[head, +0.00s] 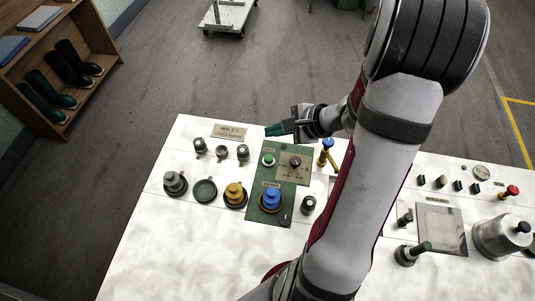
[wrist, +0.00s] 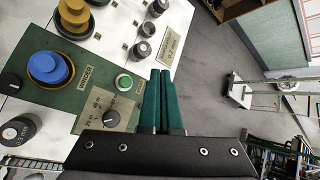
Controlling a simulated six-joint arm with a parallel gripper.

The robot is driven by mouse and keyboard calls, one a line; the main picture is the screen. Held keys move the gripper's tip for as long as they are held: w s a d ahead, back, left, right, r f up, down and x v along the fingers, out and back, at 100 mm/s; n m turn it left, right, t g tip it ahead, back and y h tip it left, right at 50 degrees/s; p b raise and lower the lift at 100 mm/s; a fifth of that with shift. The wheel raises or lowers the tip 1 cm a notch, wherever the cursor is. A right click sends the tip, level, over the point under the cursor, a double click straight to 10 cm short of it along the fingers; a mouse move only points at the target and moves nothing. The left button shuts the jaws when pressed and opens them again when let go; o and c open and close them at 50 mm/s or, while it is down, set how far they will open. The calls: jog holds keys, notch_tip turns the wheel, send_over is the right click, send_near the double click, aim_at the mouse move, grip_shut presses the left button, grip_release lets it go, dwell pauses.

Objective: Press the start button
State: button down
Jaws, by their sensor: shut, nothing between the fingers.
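A green push button (head: 268,160) with a pale ring sits near the top of a dark green plate on the console. It also shows in the wrist view (wrist: 123,82), just left of my fingers. I cannot read a start label on it. My gripper (head: 268,131) has two green fingers, closed together with nothing between them. In the wrist view the fingers (wrist: 160,74) point up the picture, beside the button and apart from it. In the head view the fingertips appear above the console's back edge, just beyond the button.
Beside the button is a black rotary knob (head: 295,162) on a brass plate. A large blue knob (head: 271,199) and a yellow knob (head: 235,193) stand nearer. A blue-and-yellow lever (head: 326,150) rises to the right. A red-topped control (head: 510,191) is far right. The console's front left is bare.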

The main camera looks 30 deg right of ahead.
send_over(273, 161)
jog(key=shift+f, duration=4.4)
jog(key=shift+f, duration=0.15)
jog(key=shift+f, duration=0.25)
jog(key=shift+f, duration=0.5)
jog(key=shift+r, duration=0.95)
jog(key=shift+r, duration=2.5)
jog(key=shift+a, duration=0.1)
